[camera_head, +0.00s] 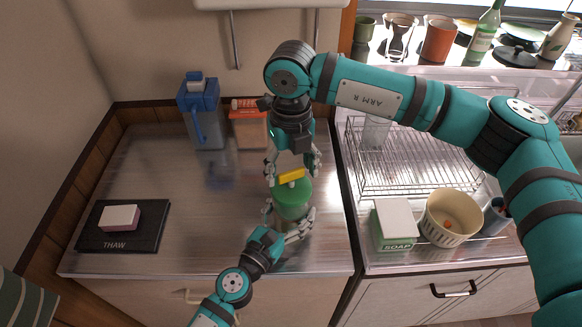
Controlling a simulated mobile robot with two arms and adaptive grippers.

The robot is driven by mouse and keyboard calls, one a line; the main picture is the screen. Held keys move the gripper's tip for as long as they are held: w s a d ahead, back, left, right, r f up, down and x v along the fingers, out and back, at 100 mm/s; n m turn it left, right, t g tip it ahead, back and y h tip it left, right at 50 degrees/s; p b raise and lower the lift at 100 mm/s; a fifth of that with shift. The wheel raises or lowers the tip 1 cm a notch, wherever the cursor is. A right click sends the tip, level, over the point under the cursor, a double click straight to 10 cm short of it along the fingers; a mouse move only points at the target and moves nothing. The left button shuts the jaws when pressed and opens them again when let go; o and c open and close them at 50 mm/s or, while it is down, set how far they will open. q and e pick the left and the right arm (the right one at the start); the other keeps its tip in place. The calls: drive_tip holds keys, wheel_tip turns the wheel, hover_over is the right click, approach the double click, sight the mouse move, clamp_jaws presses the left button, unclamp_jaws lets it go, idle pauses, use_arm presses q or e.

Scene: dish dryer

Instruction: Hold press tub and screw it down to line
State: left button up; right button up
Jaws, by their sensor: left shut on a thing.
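The press tub (294,203) is a green tub standing upright near the front right of the steel counter, with a yellow handle (291,176) on top. My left gripper (288,225) comes in low from the front and is shut on the tub's body, a finger on either side. My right gripper (293,172) points down from above with its fingers on both sides of the yellow handle. I cannot tell whether those fingers touch the handle. The line on the tub cannot be made out.
A blue-lidded pitcher (207,118) and an orange box (249,128) stand at the back. A black THAW mat (95,238) bearing a pink-white block lies left. To the right are a wire dish rack (400,180), a soap box (394,224) and a cream pot (450,216). The counter's middle is clear.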

sight(291, 171)
drive_tip(key=shift+o, duration=0.6)
wheel_tip(291, 171, up, 12)
idle(2.8)
use_arm(q)
drive_tip(key=o, duration=1.7)
drive_tip(key=shift+c, duration=0.2)
